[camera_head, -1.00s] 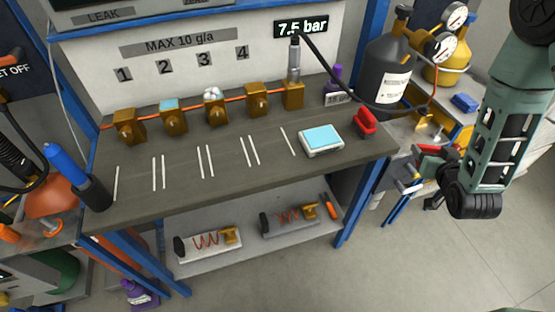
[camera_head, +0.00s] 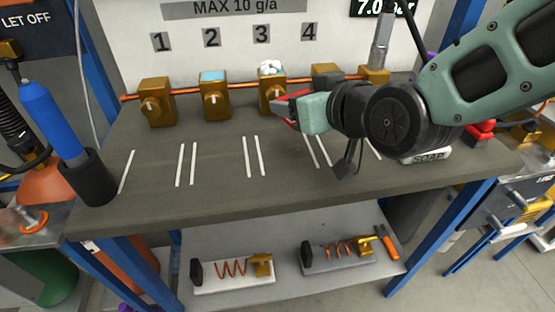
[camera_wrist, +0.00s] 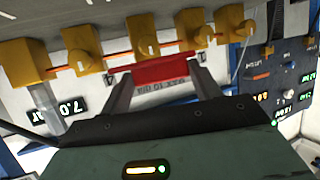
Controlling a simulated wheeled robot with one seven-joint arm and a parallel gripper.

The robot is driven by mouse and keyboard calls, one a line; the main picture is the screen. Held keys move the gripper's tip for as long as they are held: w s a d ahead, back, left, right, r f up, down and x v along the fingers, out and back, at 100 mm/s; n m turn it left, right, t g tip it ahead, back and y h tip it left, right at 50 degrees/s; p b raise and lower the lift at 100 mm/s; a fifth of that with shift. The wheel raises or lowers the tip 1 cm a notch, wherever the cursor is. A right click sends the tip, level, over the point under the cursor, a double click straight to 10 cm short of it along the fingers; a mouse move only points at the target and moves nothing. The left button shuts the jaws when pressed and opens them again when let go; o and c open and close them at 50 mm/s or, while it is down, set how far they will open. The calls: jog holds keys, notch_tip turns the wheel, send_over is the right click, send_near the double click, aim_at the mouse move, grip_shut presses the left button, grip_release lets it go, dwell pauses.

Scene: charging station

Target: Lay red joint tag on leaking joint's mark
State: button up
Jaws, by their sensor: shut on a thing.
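My gripper (camera_head: 293,108) is shut on a red tag (camera_head: 283,113) and holds it above the bench, in front of joint 3. The wrist view shows the tag (camera_wrist: 165,70) between both fingers. Brass joint 3 (camera_head: 271,98) carries white foam (camera_head: 272,67). Joint 2 (camera_head: 215,105) has a flat light-blue top without visible foam. Joint 1 (camera_head: 157,103) looks bare. Joint 4 (camera_head: 326,76) is partly hidden by my arm. White line marks lie on the bench before the joints, among them a pair (camera_head: 250,157) left of my gripper and a pair (camera_head: 316,152) below it, partly covered.
The grey bench top (camera_head: 220,180) is mostly clear. A soap dish (camera_head: 428,157) sits at its right, partly behind my arm. A blue bottle-like tool (camera_head: 50,120) stands in a black cup (camera_head: 88,177) at the left. The copper pipe (camera_head: 190,89) runs through the joints.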

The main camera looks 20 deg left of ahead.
aim_at(287, 160)
jog(key=shift+s+a, duration=0.6)
jog(key=shift+a, duration=0.05)
jog(key=shift+s+a+f+n+g, duration=0.2)
jog(key=shift+f+n+g, duration=0.1)
jog(key=shift+g, duration=0.1)
notch_tip(287, 160, down, 9)
jog(key=shift+f+b, duration=0.1)
jog(key=shift+b, duration=0.6)
jog(key=o, duration=0.9)
jog(key=shift+o, duration=0.2)
